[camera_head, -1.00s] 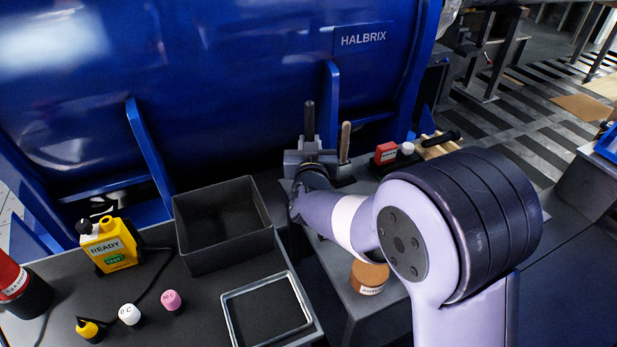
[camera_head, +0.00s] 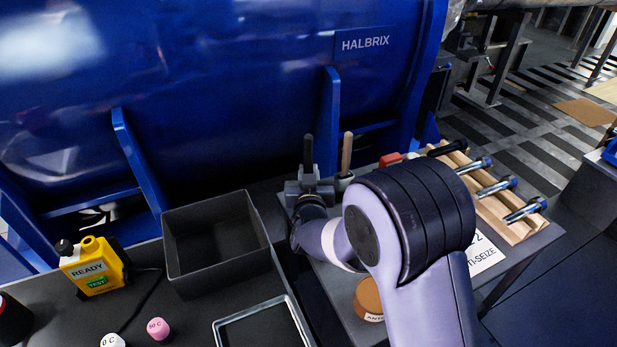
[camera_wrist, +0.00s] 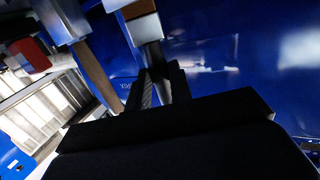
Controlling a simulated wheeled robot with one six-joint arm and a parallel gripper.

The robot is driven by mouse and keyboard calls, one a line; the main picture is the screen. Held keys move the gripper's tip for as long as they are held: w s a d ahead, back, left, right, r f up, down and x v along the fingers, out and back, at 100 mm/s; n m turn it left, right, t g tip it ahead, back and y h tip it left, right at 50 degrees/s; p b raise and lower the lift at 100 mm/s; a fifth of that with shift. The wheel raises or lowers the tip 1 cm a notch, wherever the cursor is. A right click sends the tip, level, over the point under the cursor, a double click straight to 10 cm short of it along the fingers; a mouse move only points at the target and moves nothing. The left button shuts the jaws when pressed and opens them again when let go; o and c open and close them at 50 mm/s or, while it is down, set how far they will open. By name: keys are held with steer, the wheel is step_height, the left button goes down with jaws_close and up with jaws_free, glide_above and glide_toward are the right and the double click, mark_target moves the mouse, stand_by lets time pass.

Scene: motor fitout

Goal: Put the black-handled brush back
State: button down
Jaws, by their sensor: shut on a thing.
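The black-handled brush (camera_head: 308,152) stands upright in my gripper (camera_head: 309,187), its dark handle rising above the jaws. In the wrist view my gripper (camera_wrist: 162,85) is shut on it, and the brush's silver ferrule (camera_wrist: 145,28) and brown bristle end show beyond the fingertips. A wooden-handled brush (camera_head: 346,152) stands upright just to the right, in a small grey holder (camera_head: 343,182); its brown handle (camera_wrist: 97,72) also shows in the wrist view. My gripper and wrist hide what is under the held brush, so I cannot tell whether its tip is in a holder.
A red box (camera_head: 390,159) and a wooden rack (camera_head: 520,228) with several bolts stand to the right. An orange-brown pot (camera_head: 369,296) is below my arm. An empty dark bin (camera_head: 215,240) and a yellow tester (camera_head: 92,268) are left. The blue HALBRIX tank (camera_head: 230,90) rises behind.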

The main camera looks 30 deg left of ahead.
steer(key=shift+f, duration=0.3)
steer(key=shift+f, duration=0.1)
steer(key=shift+f+b, duration=0.25)
steer(key=shift+b, duration=0.1)
steer(key=c, duration=1.3)
jaws_free()
steer(key=shift+r, duration=0.1)
steer(key=shift+r, duration=0.15)
steer(key=shift+r+p, duration=0.25)
steer(key=shift+p, duration=0.3)
steer(key=v, duration=1.2)
steer(key=shift+f, duration=0.15)
